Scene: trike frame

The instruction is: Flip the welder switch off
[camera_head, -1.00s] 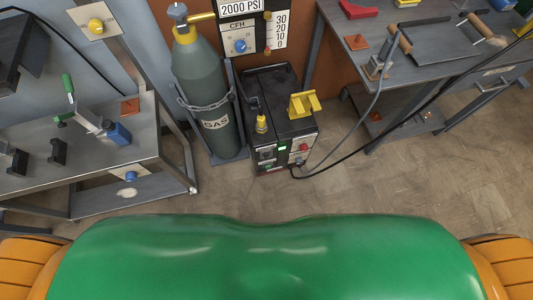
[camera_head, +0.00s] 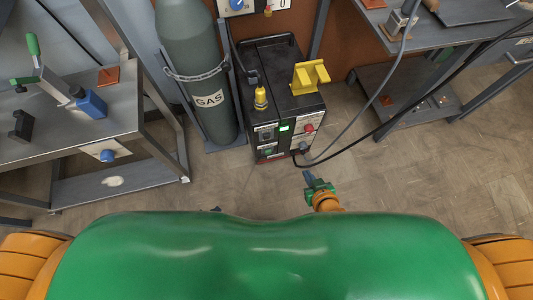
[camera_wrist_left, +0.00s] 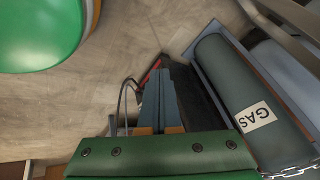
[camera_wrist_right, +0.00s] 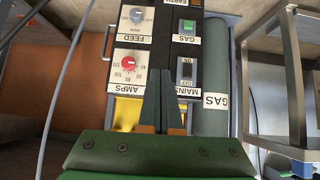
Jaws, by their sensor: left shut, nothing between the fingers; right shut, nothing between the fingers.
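The welder (camera_head: 280,85) is a dark box with a front panel and a small lit green light (camera_head: 285,127). In the right wrist view its mains switch (camera_wrist_right: 186,69) shows upside down, with ON and OFF marks; which way it is set I cannot tell. My right gripper (camera_head: 309,179) is shut and empty, low in front of the welder. In its wrist view the fingertips (camera_wrist_right: 160,73) appear beside the switch, not visibly touching it. My left gripper (camera_wrist_left: 158,60) is shut and empty; only a dark tip (camera_head: 215,209) shows in the head view.
A red amps knob (camera_wrist_right: 128,63) and a feed knob (camera_wrist_right: 137,15) sit beside the mains switch. A gas cylinder (camera_head: 197,65) stands left of the welder. Cables run from the welder rightward. Tables (camera_head: 128,117) stand left and right; the floor in front is clear.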

